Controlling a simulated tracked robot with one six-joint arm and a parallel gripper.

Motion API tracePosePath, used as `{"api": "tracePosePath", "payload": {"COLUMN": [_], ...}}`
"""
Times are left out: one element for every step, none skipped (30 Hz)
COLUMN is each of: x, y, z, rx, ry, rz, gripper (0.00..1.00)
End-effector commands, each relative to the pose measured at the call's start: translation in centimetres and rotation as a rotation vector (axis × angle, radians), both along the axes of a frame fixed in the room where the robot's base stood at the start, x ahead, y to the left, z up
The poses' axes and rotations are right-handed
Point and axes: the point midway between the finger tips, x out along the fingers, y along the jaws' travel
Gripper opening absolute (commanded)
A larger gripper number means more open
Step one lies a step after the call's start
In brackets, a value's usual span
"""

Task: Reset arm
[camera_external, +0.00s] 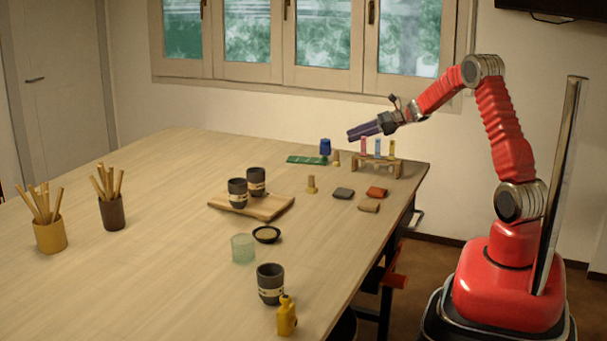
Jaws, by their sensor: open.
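My gripper (362,131) is at the end of my raised red arm, over the far right part of the table. It points left and slightly down, and nothing shows between its fingers. It hangs in the air above the rack of colored tubes (377,160) and the small blue item (325,147), apart from the table top. The arm bends up from my red base at the table's right side.
On the wooden table (150,210) are a board (272,210) with two dark cups, a small dark bowl (266,235), a glass (243,249), another dark cup (270,284), a yellow bottle (287,316) and two stick-filled pots (50,237).

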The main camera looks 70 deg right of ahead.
Motion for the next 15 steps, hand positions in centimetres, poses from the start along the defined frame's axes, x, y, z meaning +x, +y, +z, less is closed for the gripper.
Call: {"api": "tracePosePath", "payload": {"x": [0.0,0.0,0.0,0.0,-0.1,-0.1,-0.2,-0.3,-0.5,-0.7,-0.8,-1.1,-1.4,-1.7,-2.0], "y": [0.0,0.0,0.0,0.0,0.0,0.1,0.1,0.1,0.2,0.3,0.3,0.5,0.6,0.8,1.0], "z": [0.0,0.0,0.0,0.1,0.1,0.3,0.4,0.6,1.0,1.3,1.6,2.1,2.5,2.9,3.5], "rx": [0.000,0.000,-0.001,-0.004,-0.009,-0.019,-0.031,-0.047,-0.073,-0.096,-0.124,-0.165,-0.199,-0.233,-0.282], "ry": [0.000,0.000,0.001,0.001,0.001,0.003,0.004,0.008,0.012,0.015,0.019,0.025,0.030,0.035,0.040], "rz": [0.000,0.000,0.000,0.000,0.001,0.002,0.003,0.003,0.005,0.008,0.011,0.016,0.021,0.027,0.037], "gripper": [0.51,0.51,0.51,0.51,0.51,0.51,0.51,0.51,0.51,0.51,0.51,0.51,0.51,0.51,0.51]}}
